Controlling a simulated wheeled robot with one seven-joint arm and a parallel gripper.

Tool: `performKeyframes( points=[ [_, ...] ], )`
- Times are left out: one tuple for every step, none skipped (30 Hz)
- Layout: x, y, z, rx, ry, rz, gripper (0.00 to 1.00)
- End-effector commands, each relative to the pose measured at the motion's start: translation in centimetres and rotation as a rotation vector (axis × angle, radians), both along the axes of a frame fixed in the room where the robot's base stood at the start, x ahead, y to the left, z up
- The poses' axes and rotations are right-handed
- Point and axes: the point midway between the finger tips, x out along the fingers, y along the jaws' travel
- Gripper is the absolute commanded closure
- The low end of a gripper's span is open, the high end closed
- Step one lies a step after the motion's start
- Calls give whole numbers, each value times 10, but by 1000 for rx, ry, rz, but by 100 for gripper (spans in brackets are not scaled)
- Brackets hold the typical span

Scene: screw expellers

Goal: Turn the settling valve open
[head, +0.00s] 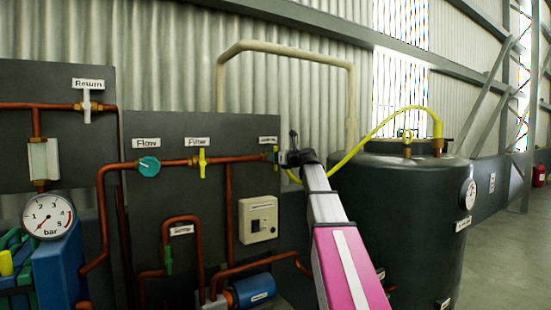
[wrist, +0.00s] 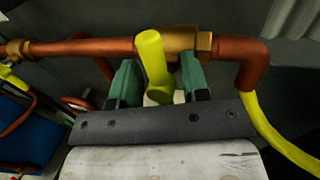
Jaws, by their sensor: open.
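The valve at my gripper has a yellow lever handle (wrist: 153,62) and a brass body (wrist: 184,40) on a copper pipe. In the head view its handle (head: 276,152) shows as a small yellow sliver under a label (head: 268,139) too small to read surely. My gripper (head: 286,157) is at this valve and hides part of it. In the wrist view my gripper (wrist: 160,80) is open, with one green finger on each side of the handle. The handle is nearer the left finger. I cannot tell whether either finger touches it.
A white return valve (head: 87,105) is higher. A dark tank (head: 405,220) stands right, joined by a yellow hose (head: 375,125). A control box (head: 258,219) is below.

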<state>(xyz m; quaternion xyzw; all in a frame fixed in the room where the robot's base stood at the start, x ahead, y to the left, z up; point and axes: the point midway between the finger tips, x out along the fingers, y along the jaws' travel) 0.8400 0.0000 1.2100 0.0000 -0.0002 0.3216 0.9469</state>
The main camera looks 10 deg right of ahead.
Motion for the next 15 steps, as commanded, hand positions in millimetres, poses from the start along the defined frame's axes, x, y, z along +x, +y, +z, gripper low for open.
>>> performKeyframes(
  points=[
    [0, 0, 0, 0, 0, 0, 58],
    [0, 0, 0, 0, 0, 0, 58],
    [0, 0, 0, 0, 0, 0, 58],
    [0, 0, 0, 0, 0, 0, 61],
    [0, 0, 0, 0, 0, 0, 71],
    [0, 0, 0, 0, 0, 0, 84],
    [0, 0, 0, 0, 0, 0, 94],
    [0, 0, 0, 0, 0, 1, 100],
    [-1, 0, 0, 0, 0, 1, 100],
    [-1, 0, 0, 0, 0, 1, 100],
    [-1, 0, 0, 0, 0, 2, 100],
    [-1, 1, 0, 0, 0, 2, 100],
    [-1, 1, 0, 0, 0, 3, 100],
    [-1, 1, 0, -2, 0, 3, 100],
    [-1, 1, 0, -5, -1, 4, 100]
  ],
)
